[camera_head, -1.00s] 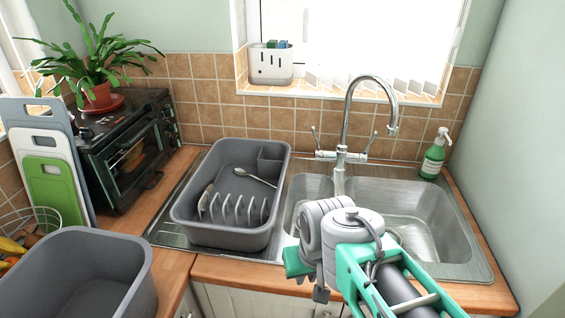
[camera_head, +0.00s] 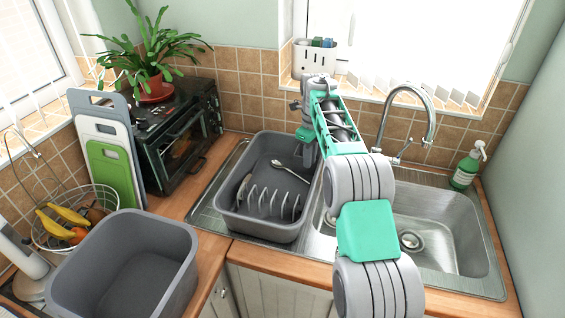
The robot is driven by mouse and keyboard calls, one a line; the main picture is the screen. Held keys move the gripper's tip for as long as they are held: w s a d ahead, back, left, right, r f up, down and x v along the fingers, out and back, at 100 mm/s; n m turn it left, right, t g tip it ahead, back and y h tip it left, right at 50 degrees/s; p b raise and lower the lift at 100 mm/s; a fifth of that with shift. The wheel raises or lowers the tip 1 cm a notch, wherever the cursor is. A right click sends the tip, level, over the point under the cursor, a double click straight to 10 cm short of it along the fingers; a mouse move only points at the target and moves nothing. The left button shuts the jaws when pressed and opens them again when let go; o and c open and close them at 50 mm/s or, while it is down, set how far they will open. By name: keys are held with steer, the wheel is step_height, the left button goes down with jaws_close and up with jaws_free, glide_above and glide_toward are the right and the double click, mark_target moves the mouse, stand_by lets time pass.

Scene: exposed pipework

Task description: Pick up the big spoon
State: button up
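A big metal spoon (camera_head: 290,171) lies in the grey dish rack tub (camera_head: 262,229) left of the sink. Its bowl end is toward the upper left and its handle slants down to the right. My arm reaches up over the sink, and its far end is above the back right corner of the tub. My gripper's fingers cannot be made out; they are hidden by or blend with the arm's end. Whether they are open or shut does not show. Nothing visible touches the spoon.
White rack prongs (camera_head: 270,202) stand in the tub. The tap (camera_head: 408,120) and sink (camera_head: 450,235) are to the right. A black oven (camera_head: 180,140) stands behind left. An empty grey basin (camera_head: 125,265) is at front left. A soap bottle (camera_head: 467,168) stands far right.

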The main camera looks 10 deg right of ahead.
mark_target(308, 181)
steer(key=shift+m, duration=0.5)
steer(key=f, duration=0.2)
steer(key=f+p, duration=0.1)
steer(key=f, duration=0.2)
steer(key=f+p, duration=0.1)
steer(key=f, duration=0.2)
steer(key=shift+w+f, duration=0.2)
steer(key=shift+w, duration=0.15)
steer(key=shift+f, duration=0.1)
jaws_close()
